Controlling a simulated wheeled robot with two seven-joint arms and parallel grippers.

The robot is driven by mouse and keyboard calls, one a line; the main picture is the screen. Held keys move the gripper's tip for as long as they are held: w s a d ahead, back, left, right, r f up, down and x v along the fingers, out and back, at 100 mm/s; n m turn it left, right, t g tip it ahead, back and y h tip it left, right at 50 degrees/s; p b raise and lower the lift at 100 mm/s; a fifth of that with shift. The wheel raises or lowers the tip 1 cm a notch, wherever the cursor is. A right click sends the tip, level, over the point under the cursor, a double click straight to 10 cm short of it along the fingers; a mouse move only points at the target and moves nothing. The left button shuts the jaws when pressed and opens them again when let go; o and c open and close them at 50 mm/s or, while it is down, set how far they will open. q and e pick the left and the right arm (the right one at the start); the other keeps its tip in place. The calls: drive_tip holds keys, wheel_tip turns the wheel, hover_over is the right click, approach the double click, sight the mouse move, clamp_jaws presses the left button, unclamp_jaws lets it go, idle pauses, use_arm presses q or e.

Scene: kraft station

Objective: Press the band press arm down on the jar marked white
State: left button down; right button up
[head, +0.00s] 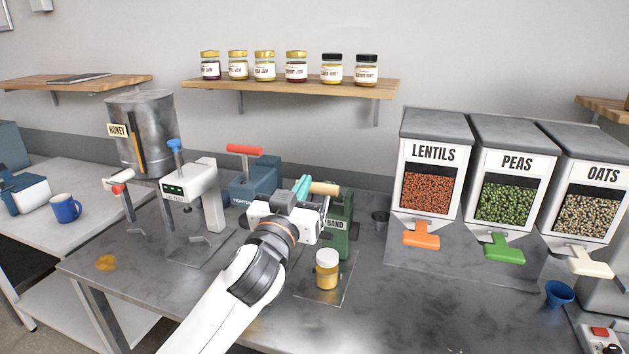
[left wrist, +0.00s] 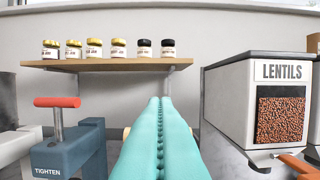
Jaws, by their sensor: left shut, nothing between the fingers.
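The band press (head: 337,225) is a green machine labelled BAND, with a wooden-handled press arm (head: 325,188) that is raised. A jar (head: 327,275) with a white lid and amber contents stands upright on its base plate. My left gripper (head: 302,186), with teal fingers, is shut and empty, above the jar and beside the wooden handle. I cannot tell whether they touch. My wrist hides part of the press. In the left wrist view the shut fingers (left wrist: 161,130) fill the middle, and a bit of the handle (left wrist: 126,132) shows behind them. My right gripper is not in view.
Left of the press stand the blue TIGHTEN machine (head: 255,180) with a red handle, a white device (head: 190,190) and the honey tank (head: 145,135). Lentils (head: 433,170), peas and oats dispensers stand right. The counter in front of them is mostly clear.

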use_arm(q)
drive_tip(key=p+x, duration=0.2)
drive_tip(key=x, duration=0.5)
wheel_tip(320, 180, down, 4)
drive_tip(key=shift+w+r+p, duration=0.1)
drive_tip(key=shift+p, duration=0.5)
